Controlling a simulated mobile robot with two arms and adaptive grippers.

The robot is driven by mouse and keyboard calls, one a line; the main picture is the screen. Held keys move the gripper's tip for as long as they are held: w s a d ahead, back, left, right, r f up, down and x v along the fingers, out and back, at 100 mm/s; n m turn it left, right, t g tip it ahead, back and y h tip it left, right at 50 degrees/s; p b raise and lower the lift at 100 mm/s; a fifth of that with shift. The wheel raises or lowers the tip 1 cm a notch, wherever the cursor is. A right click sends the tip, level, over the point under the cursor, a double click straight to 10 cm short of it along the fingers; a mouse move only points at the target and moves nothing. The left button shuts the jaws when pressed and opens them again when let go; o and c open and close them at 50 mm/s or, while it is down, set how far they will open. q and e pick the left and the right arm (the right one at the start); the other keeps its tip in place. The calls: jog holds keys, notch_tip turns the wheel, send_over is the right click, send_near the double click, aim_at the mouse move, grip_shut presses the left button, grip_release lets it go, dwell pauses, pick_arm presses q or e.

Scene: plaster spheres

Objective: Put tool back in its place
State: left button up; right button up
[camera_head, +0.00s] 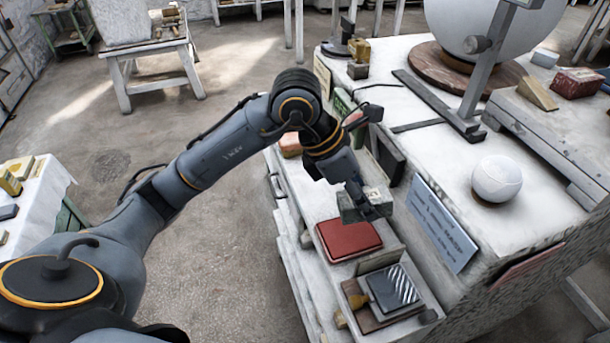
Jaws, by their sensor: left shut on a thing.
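My left arm reaches in from the left, and my left gripper (362,202) is over the low side shelf of the white bench. It is shut on a grey block-like tool (349,209), partly hidden by the fingers. The tool is behind a flat red box (348,239); I cannot tell whether it touches the shelf. In front of the red box is a tray (352,288) holding a dark plate with a striped face (393,288). My right gripper is not in view.
The bench top (440,155) rises right of the shelf, with a blue-lettered sign (441,222) on its side. A small white ball (496,179) and a large sphere (484,25) stand on it. Dark upright plates (387,155) are close behind the gripper.

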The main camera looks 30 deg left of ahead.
pick_arm(q)
jog(key=w+a+r+n+y+b, duration=0.2)
jog(key=w+a+y, duration=0.15)
jog(key=a, duration=0.35)
jog(key=shift+t+h, duration=0.4)
jog(key=shift+h, duration=0.05)
jog(key=w+a+f+p, duration=0.1)
jog(key=w+a+f, duration=0.2)
jog(key=w+a+f+p, duration=0.1)
jog(key=w+a+f, duration=0.2)
jog(key=w, duration=0.1)
jog(key=w+a+f+p, duration=0.2)
jog(key=w+a, duration=0.1)
jog(key=shift+w+a+f, duration=0.35)
jog(key=shift+a+f, duration=0.05)
jog(key=shift+w+a+f, duration=0.2)
jog(key=shift+a+f, duration=0.05)
jog(key=shift+f, duration=0.15)
notch_tip(320, 180, down, 2)
jog(key=shift+f+p, duration=0.15)
jog(key=shift+p, duration=0.8)
jog(key=shift+f, duration=0.3)
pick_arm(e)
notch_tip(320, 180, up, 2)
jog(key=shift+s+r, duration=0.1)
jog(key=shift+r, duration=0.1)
pick_arm(q)
jog(key=shift+f, duration=0.1)
